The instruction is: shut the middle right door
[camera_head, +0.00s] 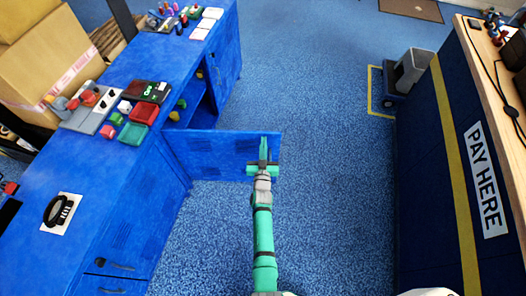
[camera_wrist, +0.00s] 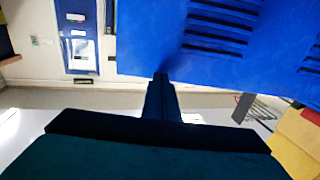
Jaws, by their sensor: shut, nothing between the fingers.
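The blue cabinet door (camera_head: 215,155) stands open in the head view, sticking out to the right from the blue cabinet front (camera_head: 150,185). The dark cabinet opening (camera_head: 197,108) shows behind it. My gripper (camera_head: 264,146) is shut and empty, in front of the door near its free right edge. I cannot tell whether it touches the door. In the wrist view a blue slotted panel (camera_wrist: 220,45), likely the door, fills the upper right, and the shut fingers (camera_wrist: 160,85) reach up to its lower edge.
Red and green trays (camera_head: 145,112), a scale-like device (camera_head: 85,107) and a tape dispenser (camera_head: 60,210) lie on the cabinet top. Cardboard boxes (camera_head: 50,60) stand at the left. A dark counter (camera_head: 440,170) bounds the right. The blue floor (camera_head: 325,150) between is clear.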

